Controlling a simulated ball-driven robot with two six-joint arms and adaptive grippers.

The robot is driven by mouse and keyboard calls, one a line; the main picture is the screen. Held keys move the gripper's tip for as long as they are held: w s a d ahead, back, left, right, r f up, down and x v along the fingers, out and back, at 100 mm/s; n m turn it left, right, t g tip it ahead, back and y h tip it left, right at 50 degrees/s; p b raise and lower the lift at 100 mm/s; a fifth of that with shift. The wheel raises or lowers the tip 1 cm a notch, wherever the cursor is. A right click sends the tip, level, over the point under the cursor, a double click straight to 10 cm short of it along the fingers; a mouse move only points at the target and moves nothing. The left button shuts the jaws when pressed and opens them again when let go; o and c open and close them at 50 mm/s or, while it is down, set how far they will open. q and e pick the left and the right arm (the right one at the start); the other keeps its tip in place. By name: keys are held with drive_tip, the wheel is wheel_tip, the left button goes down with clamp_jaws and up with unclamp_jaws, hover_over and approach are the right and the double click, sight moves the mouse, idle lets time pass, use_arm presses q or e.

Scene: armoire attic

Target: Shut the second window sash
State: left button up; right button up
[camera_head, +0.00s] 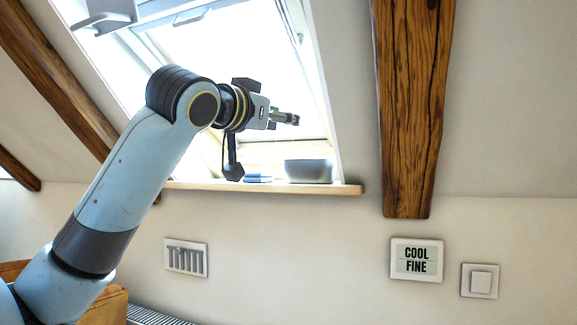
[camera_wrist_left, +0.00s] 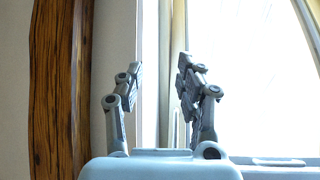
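A slanted roof window (camera_head: 235,48) with a pale frame and bright glass fills the upper left of the head view. Its pane also shows at the right of the left wrist view (camera_wrist_left: 255,75). The glare hides the sash edges, so I cannot tell which sash is the second or how far it stands open. My left gripper (camera_head: 292,118) is in front of the window's lower right part, above the sill. In the left wrist view its fingers (camera_wrist_left: 158,70) are apart, with a pale upright edge visible between them and nothing clearly held. My right gripper is not in view.
The wooden sill (camera_head: 330,187) carries a grey bin (camera_head: 309,171) and small blue items (camera_head: 258,178). A thick beam (camera_head: 412,110) stands right of the window. A sign (camera_head: 416,260), a switch (camera_head: 480,281) and a hook-like rack (camera_head: 186,257) are on the wall below.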

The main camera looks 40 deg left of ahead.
sight(286, 21)
use_arm(q)
drive_tip(key=s+r+t, duration=0.2)
drive_tip(key=s+r, duration=0.1)
drive_tip(key=r, duration=0.6)
drive_tip(key=s+r+t, duration=0.2)
drive_tip(key=r, duration=0.6)
drive_tip(key=p+x, duration=0.4)
drive_tip(key=x, duration=0.5)
drive_tip(key=shift+w+a+r+p, duration=0.15)
drive_tip(key=shift+w+a+p, duration=0.1)
drive_tip(key=shift+p, duration=0.15)
drive_tip(key=shift+w, duration=0.4)
drive_tip(key=shift+c, duration=0.2)
clamp_jaws()
